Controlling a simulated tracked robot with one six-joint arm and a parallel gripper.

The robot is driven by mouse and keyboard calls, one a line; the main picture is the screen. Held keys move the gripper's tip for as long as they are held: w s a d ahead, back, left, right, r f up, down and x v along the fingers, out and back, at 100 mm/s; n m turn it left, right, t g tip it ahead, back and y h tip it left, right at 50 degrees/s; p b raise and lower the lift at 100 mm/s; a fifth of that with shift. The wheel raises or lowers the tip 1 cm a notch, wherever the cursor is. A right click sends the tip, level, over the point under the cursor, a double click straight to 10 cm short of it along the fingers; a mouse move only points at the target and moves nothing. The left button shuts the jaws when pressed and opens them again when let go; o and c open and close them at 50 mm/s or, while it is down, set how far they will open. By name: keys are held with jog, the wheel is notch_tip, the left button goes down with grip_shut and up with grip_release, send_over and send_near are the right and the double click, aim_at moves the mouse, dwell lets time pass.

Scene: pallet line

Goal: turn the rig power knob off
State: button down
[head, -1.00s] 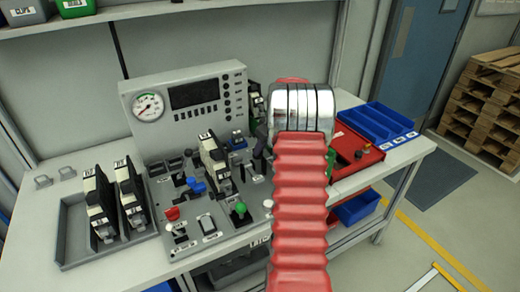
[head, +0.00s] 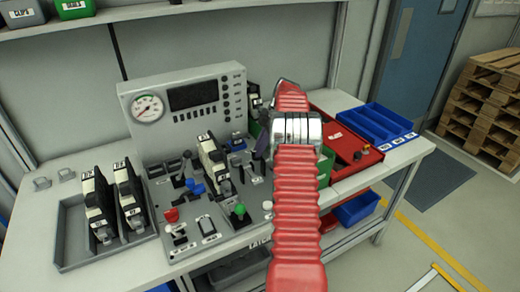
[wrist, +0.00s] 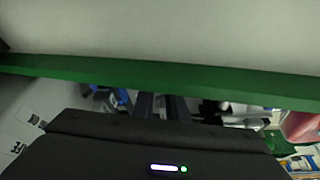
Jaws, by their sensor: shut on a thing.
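The test rig (head: 182,85) stands on the bench with a dial gauge, a dark screen and an upright panel. Its deck carries several knobs and levers, among them a green knob (head: 239,209), a red one (head: 171,215) and a blue one (head: 197,189). I cannot tell which control is the rig power knob. My gripper (head: 262,148) is at the rig's right side, mostly hidden by my red arm. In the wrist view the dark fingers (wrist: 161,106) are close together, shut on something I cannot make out. A green band crosses close above them.
A grey tray (head: 72,240) with two black units is at the left. A red case (head: 348,148) and a blue bin (head: 378,122) are at the right. A green container (head: 326,166) shows partly behind my arm. The floor at the right is mostly clear.

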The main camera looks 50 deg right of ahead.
jog(key=shift+w+n+g, duration=0.1)
jog(key=shift+n+g, duration=0.4)
jog(key=shift+n, duration=0.7)
jog(key=c, duration=1.8)
grip_release()
jog(key=shift+o, duration=0.2)
jog(key=shift+r, duration=0.15)
